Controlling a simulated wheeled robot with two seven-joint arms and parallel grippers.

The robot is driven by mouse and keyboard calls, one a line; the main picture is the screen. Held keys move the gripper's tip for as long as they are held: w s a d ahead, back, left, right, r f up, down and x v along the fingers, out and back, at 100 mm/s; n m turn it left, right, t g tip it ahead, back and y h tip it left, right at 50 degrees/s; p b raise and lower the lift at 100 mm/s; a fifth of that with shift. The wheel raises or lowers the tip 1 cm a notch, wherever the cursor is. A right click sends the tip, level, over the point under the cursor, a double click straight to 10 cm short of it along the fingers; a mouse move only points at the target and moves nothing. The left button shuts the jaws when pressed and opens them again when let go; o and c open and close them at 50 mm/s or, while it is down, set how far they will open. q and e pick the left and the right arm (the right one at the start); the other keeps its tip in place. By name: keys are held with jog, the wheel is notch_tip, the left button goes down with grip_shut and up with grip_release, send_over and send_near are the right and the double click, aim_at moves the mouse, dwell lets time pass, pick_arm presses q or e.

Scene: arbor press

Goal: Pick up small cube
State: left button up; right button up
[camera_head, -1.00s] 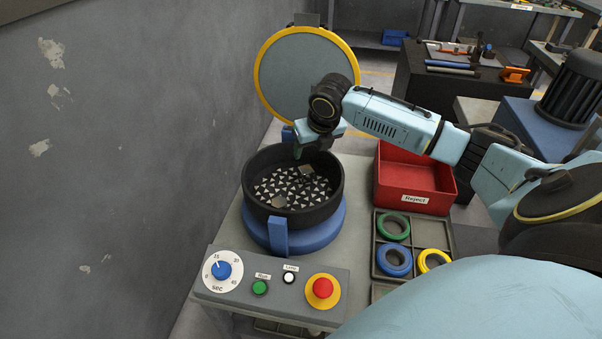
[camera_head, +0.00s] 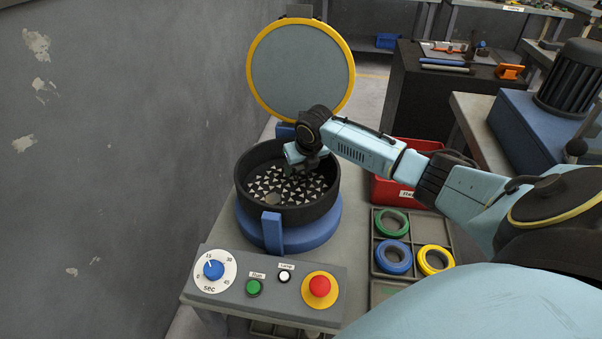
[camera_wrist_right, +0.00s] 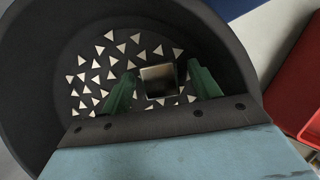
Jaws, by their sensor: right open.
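The small cube (camera_wrist_right: 158,81) is a metallic block with a shiny square top. In the right wrist view it lies between the two green fingers of my right gripper (camera_wrist_right: 162,72), on the bowl floor among pale triangular pieces. The fingers are open on either side of it, with a gap visible at each side. In the head view my right gripper (camera_head: 305,168) reaches down inside the black bowl (camera_head: 251,199) and hides this cube. Another small metallic piece (camera_head: 271,198) lies nearer the front of the bowl. My left gripper is not in view.
A raised round lid (camera_head: 300,72) with a yellow rim stands behind the bowl. A control panel (camera_head: 233,303) with a dial and buttons is in front.

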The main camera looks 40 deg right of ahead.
jog(key=shift+w+f, duration=0.1)
jog(key=shift+f, duration=0.1)
jog(key=c, duration=1.2)
jog(key=shift+o, duration=0.2)
jog(key=shift+d+r, duration=0.1)
jog(key=shift+r, duration=0.05)
